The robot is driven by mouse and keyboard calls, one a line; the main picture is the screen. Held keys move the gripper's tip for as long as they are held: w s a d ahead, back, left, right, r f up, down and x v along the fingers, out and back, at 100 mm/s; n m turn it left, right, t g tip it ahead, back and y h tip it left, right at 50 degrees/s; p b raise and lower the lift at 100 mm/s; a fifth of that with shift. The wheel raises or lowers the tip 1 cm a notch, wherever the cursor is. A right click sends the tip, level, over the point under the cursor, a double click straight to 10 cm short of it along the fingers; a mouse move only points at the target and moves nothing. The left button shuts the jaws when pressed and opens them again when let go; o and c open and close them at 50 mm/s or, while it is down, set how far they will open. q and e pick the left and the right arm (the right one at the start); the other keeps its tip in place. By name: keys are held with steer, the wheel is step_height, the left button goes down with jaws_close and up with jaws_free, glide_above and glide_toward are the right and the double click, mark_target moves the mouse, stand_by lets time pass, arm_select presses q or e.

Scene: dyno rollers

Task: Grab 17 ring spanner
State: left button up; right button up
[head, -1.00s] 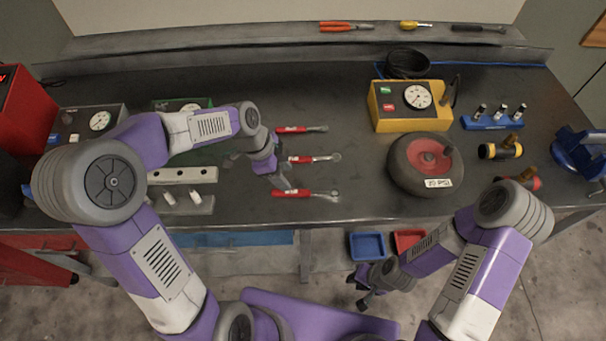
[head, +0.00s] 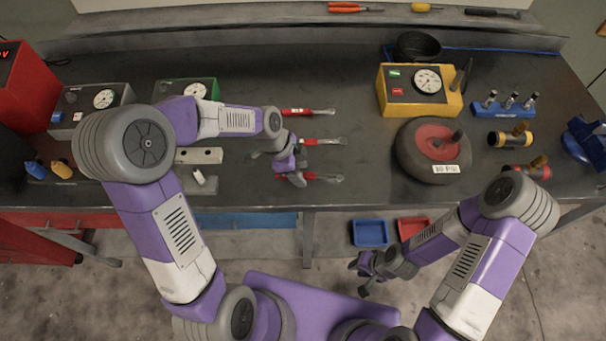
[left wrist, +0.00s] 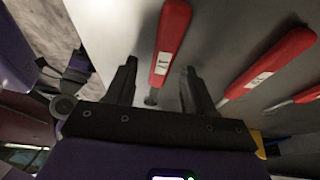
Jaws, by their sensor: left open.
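Three red-handled spanners lie on the dark bench in the head view: a back one (head: 308,112), a middle one (head: 325,141) and a front one (head: 326,178). My left gripper (head: 292,176) is over the handle of the front spanner and partly hides it. In the left wrist view, my left gripper (left wrist: 158,88) is open, with the front spanner's red handle (left wrist: 170,40) showing between its fingers. The other two handles lie to the right there. My right gripper (head: 361,278) hangs in front of the bench, fingers apart and empty.
A yellow gauge box (head: 410,92) and a dark wheel with a red hub (head: 432,150) stand right of the spanners. A grey block with holes (head: 199,156) lies to the left. A blue tray (head: 370,233) and a red tray (head: 413,227) are below the bench's front edge.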

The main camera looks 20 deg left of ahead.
arm_select(q)
steer(key=shift+c, duration=0.4)
jaws_close()
